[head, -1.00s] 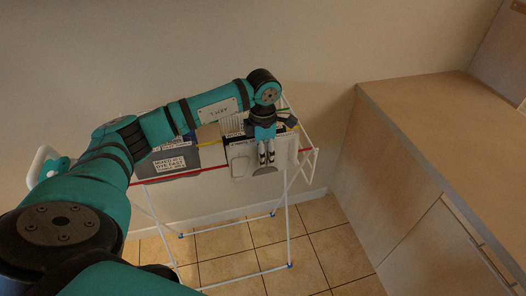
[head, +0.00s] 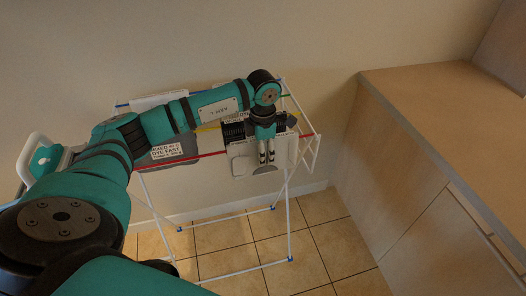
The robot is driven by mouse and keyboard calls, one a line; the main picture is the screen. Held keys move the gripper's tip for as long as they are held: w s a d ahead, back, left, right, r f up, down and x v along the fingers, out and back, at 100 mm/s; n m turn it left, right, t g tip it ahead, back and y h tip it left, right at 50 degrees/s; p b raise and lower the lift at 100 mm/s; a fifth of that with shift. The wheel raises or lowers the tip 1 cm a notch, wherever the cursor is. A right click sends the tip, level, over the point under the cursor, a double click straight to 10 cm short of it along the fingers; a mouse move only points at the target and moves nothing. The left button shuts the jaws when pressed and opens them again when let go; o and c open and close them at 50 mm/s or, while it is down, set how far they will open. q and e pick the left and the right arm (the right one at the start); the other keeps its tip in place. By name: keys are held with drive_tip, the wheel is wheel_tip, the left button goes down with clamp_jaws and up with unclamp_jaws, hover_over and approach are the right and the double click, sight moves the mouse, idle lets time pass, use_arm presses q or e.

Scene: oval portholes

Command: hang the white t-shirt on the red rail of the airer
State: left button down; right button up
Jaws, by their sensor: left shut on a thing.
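The airer has a white frame and coloured rails; its red rail (head: 205,156) runs along the near side. My left gripper (head: 266,160) points down at the right part of this rail and is shut on the white t-shirt (head: 243,163). The t-shirt is bunched around the fingers, with grey patches, and hangs at the red rail, covering a stretch of it. I cannot tell whether the rail bears its weight. My right gripper is not in view.
A dark grey cloth with a white label (head: 168,151) hangs left of the t-shirt. A black lettered cloth (head: 233,131) is just behind it. A white cloth (head: 158,100) hangs at the back. A wooden counter (head: 430,110) stands at right, with bare tiled floor between.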

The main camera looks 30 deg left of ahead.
use_arm(q)
drive_tip(key=c, duration=0.8)
unclamp_jaws()
drive_tip(key=shift+o, duration=0.2)
wheel_tip(320, 180, up, 12)
drive_tip(key=shift+r, duration=0.1)
